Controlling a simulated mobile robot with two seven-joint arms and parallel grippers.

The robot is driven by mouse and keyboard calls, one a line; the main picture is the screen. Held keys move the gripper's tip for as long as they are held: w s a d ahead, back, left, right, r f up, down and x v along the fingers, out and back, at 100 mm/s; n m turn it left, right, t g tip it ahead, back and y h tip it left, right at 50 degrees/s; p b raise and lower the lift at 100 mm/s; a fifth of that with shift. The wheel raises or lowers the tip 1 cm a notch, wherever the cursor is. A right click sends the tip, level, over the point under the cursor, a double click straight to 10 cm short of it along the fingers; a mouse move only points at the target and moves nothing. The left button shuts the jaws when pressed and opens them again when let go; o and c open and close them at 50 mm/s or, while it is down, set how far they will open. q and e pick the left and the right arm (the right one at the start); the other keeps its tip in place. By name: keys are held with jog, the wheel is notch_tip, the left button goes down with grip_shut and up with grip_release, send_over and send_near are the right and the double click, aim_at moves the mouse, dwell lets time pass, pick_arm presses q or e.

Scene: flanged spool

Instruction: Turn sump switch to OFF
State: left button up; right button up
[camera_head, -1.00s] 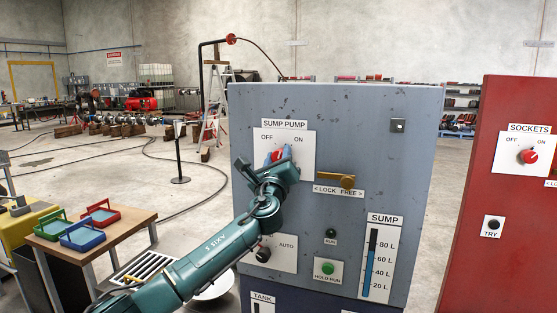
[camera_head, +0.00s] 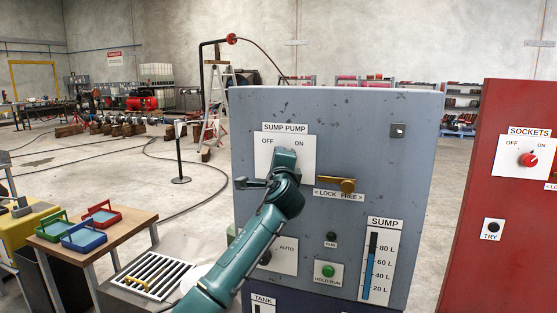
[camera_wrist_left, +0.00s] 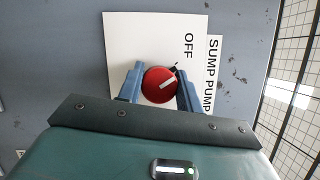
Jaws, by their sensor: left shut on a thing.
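The sump pump switch is a red round knob (camera_wrist_left: 154,93) with a white pointer line, on a white plate (camera_head: 304,143) marked OFF and ON on the grey-blue cabinet (camera_head: 370,130). In the left wrist view the pointer slants up and right, toward the OFF side. The ON mark is hidden there. My left gripper (camera_wrist_left: 160,85) is shut on the knob, one blue finger on each side. In the head view my left gripper (camera_head: 284,165) covers the knob. My right gripper is not in view.
Below are a green hold-run button (camera_head: 328,271) and the sump gauge (camera_head: 380,262). A red sockets cabinet (camera_head: 470,215) stands to the right. A table with trays (camera_head: 84,236) is at left.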

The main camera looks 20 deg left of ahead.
pick_arm(q)
jog(key=shift+n+g, duration=0.3)
jog(key=shift+n, duration=0.4)
jog(key=o, duration=1)
jog(key=shift+s, duration=0.1)
jog(key=b+v, duration=0.2)
jog(key=v, duration=1.1)
jog(key=shift+b, duration=0.35)
